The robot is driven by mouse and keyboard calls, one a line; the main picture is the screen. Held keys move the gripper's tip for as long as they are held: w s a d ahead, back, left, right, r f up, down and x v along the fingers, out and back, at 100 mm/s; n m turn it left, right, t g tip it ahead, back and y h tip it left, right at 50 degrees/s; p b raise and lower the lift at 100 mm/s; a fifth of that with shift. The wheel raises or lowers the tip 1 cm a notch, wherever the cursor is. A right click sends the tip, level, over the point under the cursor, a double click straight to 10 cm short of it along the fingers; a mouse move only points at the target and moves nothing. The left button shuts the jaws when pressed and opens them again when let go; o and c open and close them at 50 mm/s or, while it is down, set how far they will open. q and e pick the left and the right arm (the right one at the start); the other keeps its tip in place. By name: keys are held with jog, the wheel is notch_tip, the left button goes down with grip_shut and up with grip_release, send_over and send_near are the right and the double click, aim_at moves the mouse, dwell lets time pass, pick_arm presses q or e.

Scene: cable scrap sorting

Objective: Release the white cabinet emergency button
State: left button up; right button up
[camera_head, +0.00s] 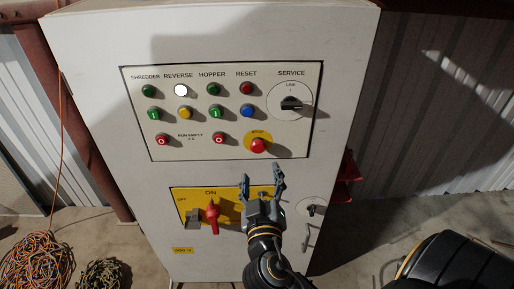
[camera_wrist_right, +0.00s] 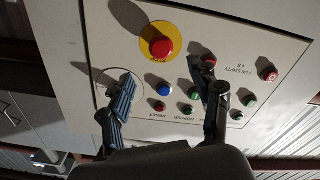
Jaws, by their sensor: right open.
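The white cabinet (camera_head: 95,60) stands upright in the head view with a control panel on its front. Its emergency button (camera_head: 258,146) is a red mushroom head on a yellow disc, at the panel's lower right. In the right wrist view the button (camera_wrist_right: 162,47) shows clearly, seen upside down. My right gripper (camera_head: 262,173) is open and empty, just below the button in the head view, its two fingers pointing up toward it. In the wrist view, the button appears between and beyond the fingertips (camera_wrist_right: 164,72), with nothing touching it. My left gripper is not in view.
A red main switch (camera_head: 211,215) on a yellow plate sits left of my right gripper. A black service selector (camera_head: 291,104) is above right of the button. Other lamps and buttons fill the panel. Cable heaps (camera_head: 37,262) lie on the floor at left.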

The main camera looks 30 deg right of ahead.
aim_at(258, 149)
jog(key=p+x, duration=0.2)
jog(key=x, duration=0.6)
jog(key=shift+w+r, duration=0.1)
jog(key=shift+r, duration=0.05)
jog(key=shift+w+d+p, duration=0.3)
jog(key=shift+w+p, duration=0.05)
jog(key=shift+w, duration=0.2)
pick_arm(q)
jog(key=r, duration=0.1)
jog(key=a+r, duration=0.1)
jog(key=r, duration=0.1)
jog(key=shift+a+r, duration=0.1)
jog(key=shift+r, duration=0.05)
